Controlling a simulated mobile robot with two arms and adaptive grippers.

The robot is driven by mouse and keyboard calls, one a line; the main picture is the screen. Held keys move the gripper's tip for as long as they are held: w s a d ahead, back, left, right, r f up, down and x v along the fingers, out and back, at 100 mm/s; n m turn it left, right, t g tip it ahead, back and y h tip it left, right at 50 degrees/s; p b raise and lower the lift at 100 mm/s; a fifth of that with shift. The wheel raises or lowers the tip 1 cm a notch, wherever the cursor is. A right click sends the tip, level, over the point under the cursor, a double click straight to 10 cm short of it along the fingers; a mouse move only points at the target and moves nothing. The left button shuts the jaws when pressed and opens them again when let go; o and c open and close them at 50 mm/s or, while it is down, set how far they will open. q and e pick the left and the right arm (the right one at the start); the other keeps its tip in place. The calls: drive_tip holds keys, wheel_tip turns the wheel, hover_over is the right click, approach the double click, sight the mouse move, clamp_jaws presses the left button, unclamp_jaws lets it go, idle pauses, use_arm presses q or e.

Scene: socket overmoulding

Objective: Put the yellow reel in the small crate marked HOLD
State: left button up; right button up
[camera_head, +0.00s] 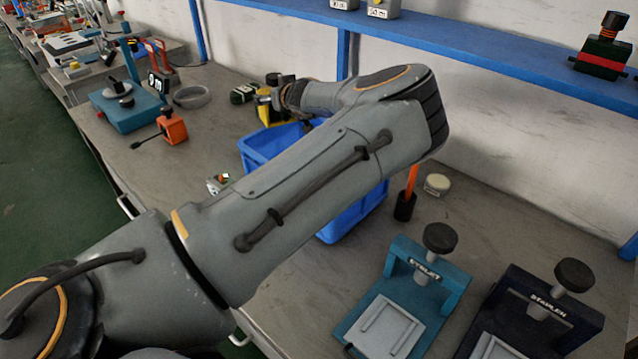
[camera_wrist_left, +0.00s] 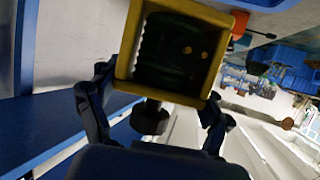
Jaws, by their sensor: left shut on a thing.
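My left arm reaches in from the left and bends back at the elbow. Its gripper (camera_head: 284,96) is partly hidden behind its own wrist in the head view. There it meets a yellow thing with black parts (camera_head: 266,109), beside the blue crate. In the left wrist view, the left gripper (camera_wrist_left: 152,98) has its fingers either side of a black knob. It is shut on this yellow square-framed thing (camera_wrist_left: 122,70), dark green inside; I cannot tell if it is the reel. I see no HOLD marking. My right gripper is not in view.
A blue crate (camera_head: 256,152) stands mid-bench, largely behind my arm. A teal press (camera_head: 440,270) and a dark press (camera_head: 575,318) stand front right. A blue shelf (camera_head: 470,45) runs above.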

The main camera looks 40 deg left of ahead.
use_arm(q)
drive_tip(key=shift+w+d+r, duration=0.3)
drive_tip(key=shift+w+d, duration=0.35)
drive_tip(key=shift+w+d+f, duration=0.2)
drive_tip(key=shift+w+f, duration=0.05)
drive_tip(key=shift+f+b, duration=1.1)
drive_tip(key=shift+f, duration=7.6)
drive_tip(key=shift+f, duration=0.15)
drive_tip(key=o, duration=1.1)
